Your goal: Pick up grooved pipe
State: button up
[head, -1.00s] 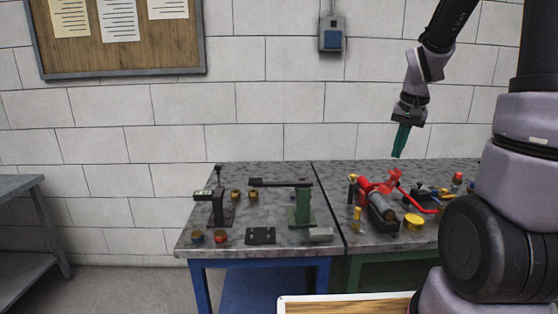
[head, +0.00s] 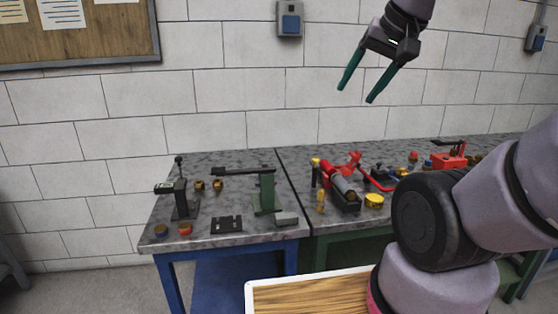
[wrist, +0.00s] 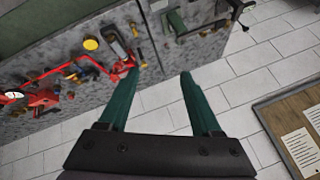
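The grooved pipe seems to be the grey cylinder (head: 343,184) lying along the red tool on the right-hand bench; its grooves are too small to make out. It also shows in the wrist view, as a grey cylinder (wrist: 118,46) in the upper left. My gripper (head: 356,95) is high above the benches, in front of the wall, well apart from the pipe. Its two green fingers are spread with nothing between them. The wrist view shows the same open, empty fingers (wrist: 160,72).
A yellow round part (head: 374,201) and a small brass piece (head: 320,200) stand close to the pipe. A green stand with a dark arm (head: 265,192) is on the left bench (head: 215,163). A wood-topped surface (head: 310,298) is in front. The air above the benches is clear.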

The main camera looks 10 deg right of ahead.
jog(key=shift+o, duration=0.8)
jog(key=shift+w, duration=0.15)
jog(key=m+g+h, duration=0.2)
jog(key=m+g, duration=0.1)
jog(key=m, duration=2.9)
send_over(344, 182)
jog(key=s, duration=0.3)
jog(key=f, duration=3.2)
jog(key=shift+s+d+f, duration=0.1)
jog(key=shift+s+f, duration=0.1)
jog(key=shift+f, duration=0.1)
jog(key=shift+w+x, duration=0.15)
jog(key=shift+x, duration=1.55)
jog(key=shift+w+x, duration=0.15)
jog(key=shift+x, duration=1.55)
jog(key=shift+r, duration=0.1)
